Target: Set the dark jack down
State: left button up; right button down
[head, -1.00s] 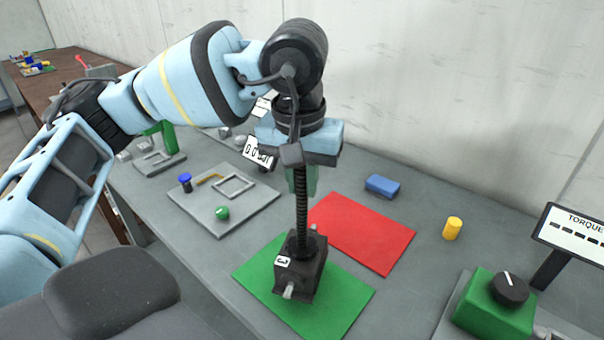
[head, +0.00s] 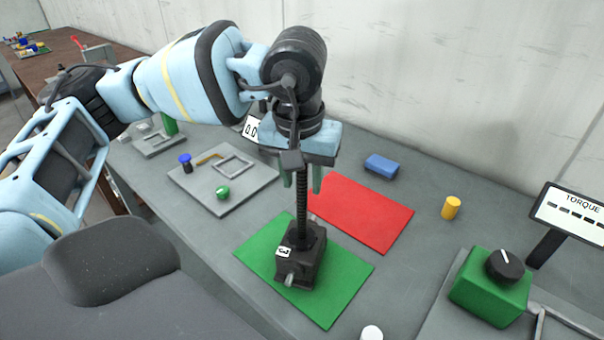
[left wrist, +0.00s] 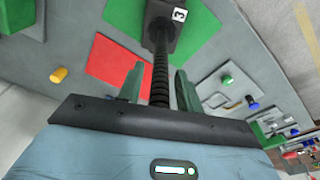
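The dark jack (head: 300,258) stands upright on the green mat (head: 262,247), its base within the mat's edges. A white label marked 3 is on its side. Its ribbed screw (head: 303,205) rises to my left gripper (head: 303,182). The left gripper is open, with one green finger on each side of the screw. In the left wrist view the screw (left wrist: 160,82) runs between the fingers (left wrist: 159,88), with gaps on both sides. The jack's top is hidden by the gripper. My right gripper is out of view.
A red mat (head: 362,213) lies beside the green one. A blue block (head: 381,164), a yellow cylinder (head: 451,208) and a green box with a dial (head: 492,290) stand to the right. A grey board (head: 238,193) with small parts is at left. A white round object (head: 371,333) shows at the bottom.

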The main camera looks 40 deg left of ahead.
pick_arm(q)
jog(key=shift+r, duration=0.1)
jog(key=shift+r, duration=0.25)
jog(key=r, duration=0.3)
jog(key=s+r, duration=0.1)
jog(key=r, duration=0.7)
jog(key=shift+s+d+r, duration=0.15)
jog(key=shift+d+r, duration=0.05)
jog(key=shift+d, duration=0.05)
